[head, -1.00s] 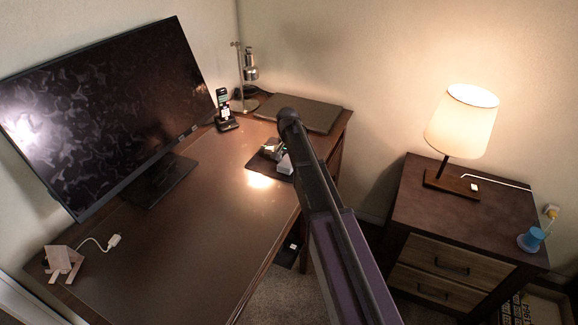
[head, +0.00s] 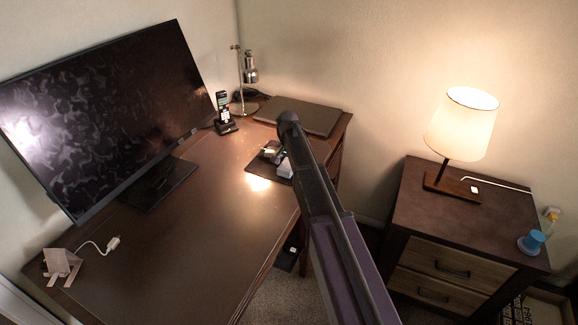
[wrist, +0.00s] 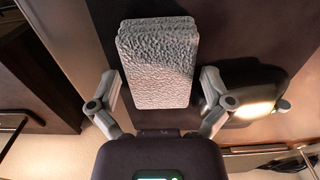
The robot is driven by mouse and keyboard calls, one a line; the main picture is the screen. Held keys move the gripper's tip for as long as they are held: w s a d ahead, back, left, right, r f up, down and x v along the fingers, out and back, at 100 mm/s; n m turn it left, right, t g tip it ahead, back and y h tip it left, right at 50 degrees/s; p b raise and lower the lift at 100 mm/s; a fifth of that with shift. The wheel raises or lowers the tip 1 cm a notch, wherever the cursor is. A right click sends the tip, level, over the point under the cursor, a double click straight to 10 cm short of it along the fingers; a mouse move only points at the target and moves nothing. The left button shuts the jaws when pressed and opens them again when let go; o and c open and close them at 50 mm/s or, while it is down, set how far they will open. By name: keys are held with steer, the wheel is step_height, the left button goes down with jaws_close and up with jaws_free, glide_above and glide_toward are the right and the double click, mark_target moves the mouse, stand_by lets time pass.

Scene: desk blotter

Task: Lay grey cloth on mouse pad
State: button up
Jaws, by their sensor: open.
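The grey cloth (wrist: 157,62) is a thick, rough-textured folded block in the wrist view. My gripper (wrist: 160,82) is open, with one finger on each side of the cloth's lower part and gaps showing on both sides. The dark mouse pad (wrist: 238,78) shows to the right of the cloth, partly behind the right finger. I cannot tell whether the cloth overlaps the pad. In the head view the pad (head: 254,169) lies near the desk's right edge, and my gripper (head: 272,152) is over that area, mostly hidden by my arm.
The desk (head: 170,240) carries a monitor (head: 110,110), a phone on its dock (head: 224,115), a metal lamp (head: 250,75), a closed laptop (head: 300,116), and a small stand (head: 62,267) with a white cable. A nightstand (head: 455,220) with a lit lamp (head: 461,125) stands right. The desk's middle is clear.

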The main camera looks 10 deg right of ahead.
mark_target(288, 165)
steer(key=shift+r, duration=0.15)
step_height(288, 165, up, 12)
steer(key=p, duration=1.2)
stand_by(0.7)
steer(key=s+n, duration=0.7)
steer(key=s, duration=2.2)
steer(key=shift+d, duration=0.2)
